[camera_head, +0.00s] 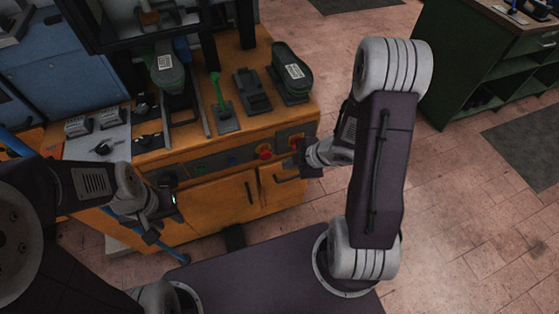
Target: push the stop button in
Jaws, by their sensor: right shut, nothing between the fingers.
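Two red knobs are on the front panel of the orange workbench. One red knob (265,153) sits on a dark plate. The other red knob (295,143) is further right, close to my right gripper. I cannot tell from their markings which is the stop button. My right gripper (288,163) is shut and empty, in front of the bench's right end, its tip appearing just below the right knob. I cannot tell whether it touches the panel. My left gripper (172,199) is low in front of the bench's left part; its fingers are too small and dark to read.
A handle (287,179) juts from the front below the knobs.

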